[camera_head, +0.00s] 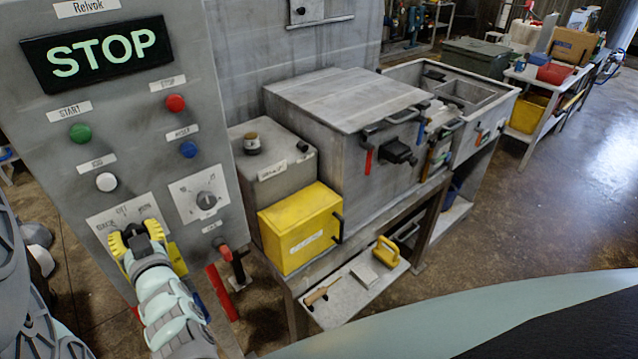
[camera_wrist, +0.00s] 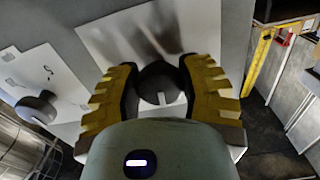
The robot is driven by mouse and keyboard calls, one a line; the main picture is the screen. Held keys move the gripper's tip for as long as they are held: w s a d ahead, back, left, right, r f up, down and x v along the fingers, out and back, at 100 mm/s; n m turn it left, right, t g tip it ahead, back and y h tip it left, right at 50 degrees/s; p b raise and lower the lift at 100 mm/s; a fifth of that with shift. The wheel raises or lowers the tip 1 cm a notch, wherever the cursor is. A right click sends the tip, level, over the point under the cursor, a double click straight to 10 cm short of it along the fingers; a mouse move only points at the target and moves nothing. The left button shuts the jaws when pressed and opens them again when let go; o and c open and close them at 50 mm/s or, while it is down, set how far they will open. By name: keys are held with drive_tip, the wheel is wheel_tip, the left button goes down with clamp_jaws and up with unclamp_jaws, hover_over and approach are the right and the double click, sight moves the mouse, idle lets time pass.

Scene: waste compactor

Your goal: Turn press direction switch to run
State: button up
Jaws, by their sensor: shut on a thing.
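The control panel (camera_head: 120,100) stands at the left with a lit STOP display (camera_head: 98,53). The press direction switch is a dark round knob with a white mark, seen between my fingers in the wrist view (camera_wrist: 160,82). Its plate (camera_head: 112,217), partly hidden, carries small labels along its top edge in the head view. My gripper (camera_head: 137,236), with yellow toothed fingers, is at this plate and shut on the knob, one finger on each side. It also shows in the wrist view (camera_wrist: 159,88). The white mark points toward the bottom of the wrist picture.
A second rotary knob (camera_head: 206,200) sits on a plate to the right. Green (camera_head: 80,133), red (camera_head: 176,103), white (camera_head: 107,181) and blue (camera_head: 188,149) buttons are above. A red-handled lever (camera_head: 222,249) sticks out lower right. A yellow box (camera_head: 298,228) stands beside the panel.

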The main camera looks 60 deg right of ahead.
drive_tip(key=m+b, duration=0.2)
drive_tip(key=b, duration=0.1)
drive_tip(key=shift+f+m, duration=0.25)
drive_tip(key=shift+m, duration=0.15)
drive_tip(key=m+b, duration=0.3)
drive_tip(key=m, duration=0.3)
drive_tip(key=shift+r, duration=0.2)
drive_tip(key=o, duration=1.2)
drive_tip(key=shift+r, duration=0.1)
drive_tip(key=v, duration=0.7)
drive_tip(key=shift+s, duration=0.3)
drive_tip(key=shift+a, duration=0.1)
